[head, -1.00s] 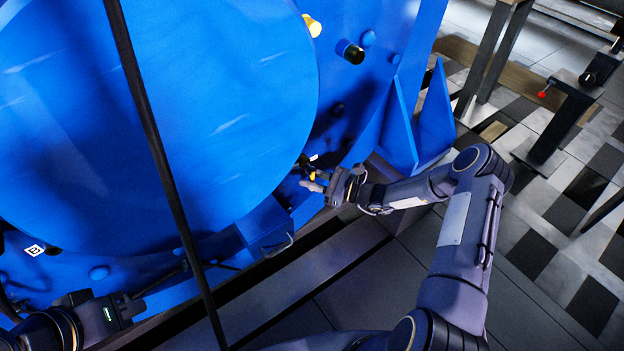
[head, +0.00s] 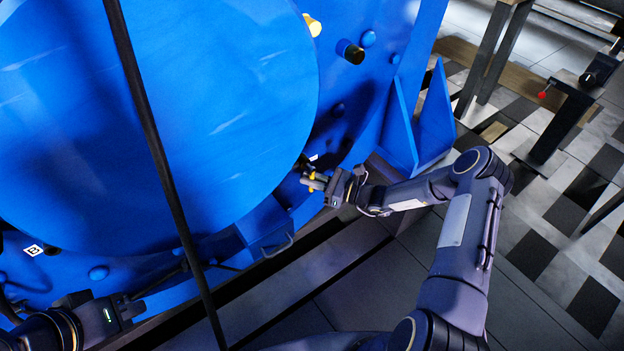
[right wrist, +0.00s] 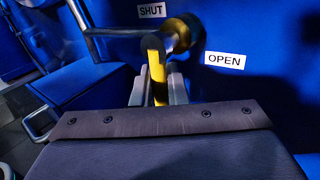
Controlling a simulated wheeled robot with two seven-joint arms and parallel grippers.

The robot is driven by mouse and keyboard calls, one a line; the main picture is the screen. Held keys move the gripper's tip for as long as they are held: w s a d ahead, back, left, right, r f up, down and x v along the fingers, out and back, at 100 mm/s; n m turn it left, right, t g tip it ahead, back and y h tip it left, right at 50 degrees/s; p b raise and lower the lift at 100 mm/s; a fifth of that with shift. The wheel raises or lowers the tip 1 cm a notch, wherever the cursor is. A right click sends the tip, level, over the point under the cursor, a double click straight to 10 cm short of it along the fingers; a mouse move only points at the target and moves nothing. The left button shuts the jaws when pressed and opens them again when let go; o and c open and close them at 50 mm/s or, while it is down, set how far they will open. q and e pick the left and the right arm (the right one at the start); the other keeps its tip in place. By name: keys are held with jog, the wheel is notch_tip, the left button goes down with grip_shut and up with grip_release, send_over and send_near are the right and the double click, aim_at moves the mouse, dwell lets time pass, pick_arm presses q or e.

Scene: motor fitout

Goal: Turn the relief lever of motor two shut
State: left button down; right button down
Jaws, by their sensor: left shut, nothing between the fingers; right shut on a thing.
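The relief lever has a yellow handle (right wrist: 157,72) on a metal pivot (right wrist: 183,33) on the blue motor. My right gripper (right wrist: 156,92) is shut on this handle, with a finger on each side. The SHUT label (right wrist: 151,10) is above the handle and the OPEN label (right wrist: 225,60) is to its right. In the head view, my right gripper (head: 314,181) is at the lever, low on the motor's side, and the lever is small there. My left gripper (head: 125,309) is at the lower left, away from the lever, shut and empty; its fingertips are hard to make out.
The big blue motor (head: 220,80) fills the left and middle. A metal pipe (right wrist: 88,30) runs beside the lever. A blue bracket (head: 432,120) stands right of my right gripper. A black cable (head: 150,120) crosses the head view.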

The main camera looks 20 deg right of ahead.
jog(key=a+r+m+t+h, duration=0.1)
jog(key=m+t, duration=0.3)
jog(key=m, duration=0.4)
jog(key=a+r+m+t+h, duration=0.1)
jog(key=m+t+h, duration=0.2)
jog(key=m, duration=0.5)
jog(key=s+a+r+m+t+h+b, duration=0.1)
jog(key=m+t+h, duration=0.1)
jog(key=m+t, duration=0.3)
jog(key=shift+s+r+m+t, duration=0.1)
jog(key=shift+m+t, duration=0.05)
jog(key=shift+m, duration=0.6)
jog(key=shift+r+m+t, duration=0.1)
jog(key=shift+m+t, duration=0.05)
jog(key=shift+m, duration=0.6)
jog(key=shift+m+h, duration=0.3)
jog(key=shift+h, duration=0.1)
jog(key=c, duration=1.5)
grip_release()
jog(key=v, duration=0.7)
jog(key=shift+s+f+p, duration=0.2)
jog(key=shift+s+p, duration=0.15)
